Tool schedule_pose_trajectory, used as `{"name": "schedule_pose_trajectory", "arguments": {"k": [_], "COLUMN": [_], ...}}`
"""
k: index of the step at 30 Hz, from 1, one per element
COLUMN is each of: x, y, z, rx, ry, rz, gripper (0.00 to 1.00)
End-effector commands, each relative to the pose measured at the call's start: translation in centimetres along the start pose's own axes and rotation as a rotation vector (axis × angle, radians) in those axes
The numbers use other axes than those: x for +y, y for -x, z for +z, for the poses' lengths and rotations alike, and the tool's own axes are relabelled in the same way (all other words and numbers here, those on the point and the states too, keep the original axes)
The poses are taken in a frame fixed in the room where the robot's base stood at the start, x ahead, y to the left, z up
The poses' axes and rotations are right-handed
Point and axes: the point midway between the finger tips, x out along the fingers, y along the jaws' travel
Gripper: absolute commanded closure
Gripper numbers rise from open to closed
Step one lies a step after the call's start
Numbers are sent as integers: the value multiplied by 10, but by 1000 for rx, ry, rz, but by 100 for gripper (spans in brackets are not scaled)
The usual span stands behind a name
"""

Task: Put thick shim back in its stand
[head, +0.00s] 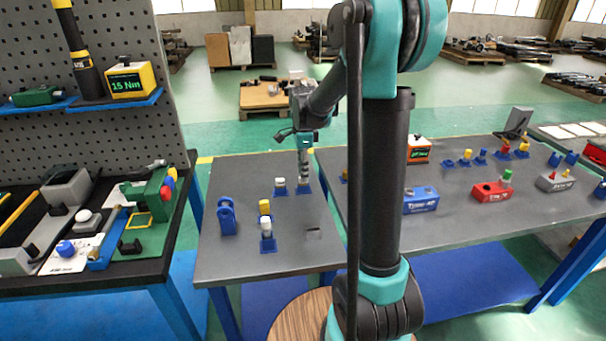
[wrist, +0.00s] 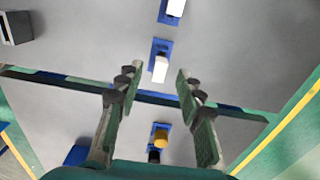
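My gripper (wrist: 159,74) is open, its fingers apart with clear gaps to the things below. In the head view my gripper (head: 304,178) points down over the back right of the near table. A blue stand (wrist: 160,47) with a white-topped piece (wrist: 160,69) shows between the fingertips, not gripped; its height relative to the tips is unclear. Another white-topped piece (head: 280,182) stands in a blue stand to the left. I cannot tell which piece is the thick shim.
A yellow-topped piece (head: 264,206), a white-topped piece (head: 267,226) and a blue holder (head: 227,216) stand on the near table (head: 225,265). The right table holds a red block (head: 491,191) and a blue block (head: 421,201). A dark seam (wrist: 150,97) separates the tables.

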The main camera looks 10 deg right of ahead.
Motion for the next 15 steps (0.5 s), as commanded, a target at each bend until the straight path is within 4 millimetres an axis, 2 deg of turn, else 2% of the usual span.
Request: {"name": "schedule_pose_trajectory", "arguments": {"k": [9,15], "x": [0,0], "y": [23,32], "z": [0,0], "rx": [0,0], "ry": [0,0], "rz": [0,0], "gripper": [63,63]}}
